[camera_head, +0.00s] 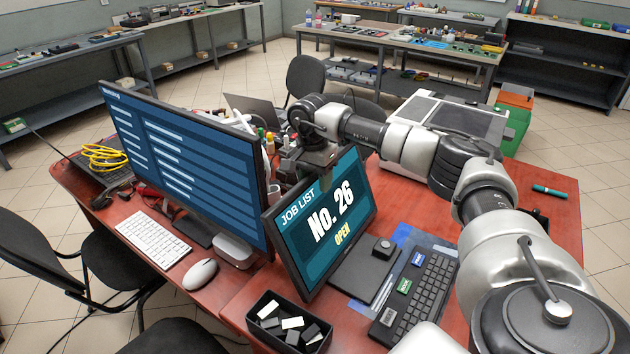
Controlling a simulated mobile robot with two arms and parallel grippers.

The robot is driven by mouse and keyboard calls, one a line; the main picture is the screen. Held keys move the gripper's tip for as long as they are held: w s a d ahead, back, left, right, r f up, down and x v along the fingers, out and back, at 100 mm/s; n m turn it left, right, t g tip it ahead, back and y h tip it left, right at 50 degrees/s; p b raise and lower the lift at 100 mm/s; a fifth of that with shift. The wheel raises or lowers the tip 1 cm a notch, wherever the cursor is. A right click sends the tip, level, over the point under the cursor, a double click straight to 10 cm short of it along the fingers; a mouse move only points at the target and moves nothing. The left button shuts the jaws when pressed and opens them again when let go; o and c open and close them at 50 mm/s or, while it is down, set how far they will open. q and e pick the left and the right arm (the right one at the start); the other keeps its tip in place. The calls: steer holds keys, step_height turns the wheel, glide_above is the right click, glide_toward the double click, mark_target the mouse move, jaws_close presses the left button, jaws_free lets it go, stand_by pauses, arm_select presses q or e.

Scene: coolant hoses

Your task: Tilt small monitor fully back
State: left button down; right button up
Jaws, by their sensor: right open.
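The small monitor (325,228) stands on the red desk, right of the large monitor. Its screen reads "JOB LIST No. 26 OPEN" and leans back a little. My right arm reaches in from the lower right, over the desk. My right gripper (291,172) is at the small monitor's top edge and covers part of it. Its fingers point down there and are open. I cannot tell whether they touch the monitor. The back of the monitor is hidden. My left gripper is not in view.
The large monitor (190,165) stands close on the left. A black keypad (422,297) and a black box of small blocks (290,322) lie in front. A white keyboard (153,239) and mouse (200,274) are at left. A grey-topped white machine (448,116) stands behind my arm.

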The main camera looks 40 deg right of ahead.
steer(key=r, duration=0.6)
steer(key=w+r+b, duration=0.1)
steer(key=r, duration=0.3)
steer(key=shift+w+a+r, duration=0.1)
steer(key=shift+a, duration=0.1)
